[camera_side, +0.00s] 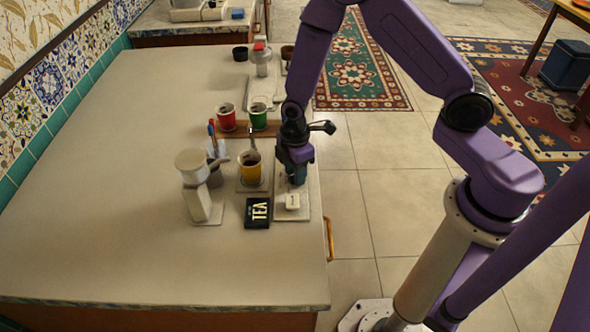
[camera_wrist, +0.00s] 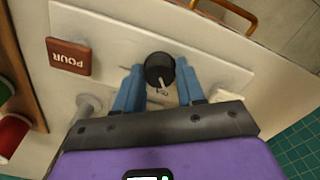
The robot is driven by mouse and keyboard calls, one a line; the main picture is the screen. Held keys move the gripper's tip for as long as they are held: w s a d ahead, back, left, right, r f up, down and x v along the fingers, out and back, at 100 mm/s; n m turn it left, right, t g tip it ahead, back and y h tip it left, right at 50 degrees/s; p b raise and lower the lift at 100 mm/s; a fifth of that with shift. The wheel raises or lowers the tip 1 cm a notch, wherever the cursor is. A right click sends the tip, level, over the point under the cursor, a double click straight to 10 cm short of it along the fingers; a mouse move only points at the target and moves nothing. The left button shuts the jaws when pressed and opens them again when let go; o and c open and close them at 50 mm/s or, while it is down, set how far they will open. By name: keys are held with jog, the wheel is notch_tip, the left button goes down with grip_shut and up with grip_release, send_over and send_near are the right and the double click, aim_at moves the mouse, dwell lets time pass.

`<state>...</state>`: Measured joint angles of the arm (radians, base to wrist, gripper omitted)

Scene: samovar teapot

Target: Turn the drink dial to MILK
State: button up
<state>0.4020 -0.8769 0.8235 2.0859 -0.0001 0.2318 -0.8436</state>
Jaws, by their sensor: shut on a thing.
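The drink dial (camera_wrist: 160,72) is a round black knob with a pale pointer mark, set on a light panel (camera_wrist: 105,22). In the wrist view my gripper (camera_wrist: 161,82) has its blue fingers on either side of the dial, shut on it. The pointer mark faces the gripper, toward the bottom of the picture. In the side view my gripper (camera_side: 297,178) points down over the panel at the counter's right edge, and it hides the dial. I cannot read any MILK label.
A brown POUR button (camera_wrist: 68,57) is on the same panel. The front counter is clear.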

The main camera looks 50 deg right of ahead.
jog(key=m, duration=0.6)
jog(key=shift+m, duration=0.3)
jog(key=m, duration=0.6)
dwell(0.4)
jog(key=o, duration=1)
jog(key=shift+o, duration=0.2)
notch_tip(320, 180, up, 18)
jog(key=shift+f, duration=0.25)
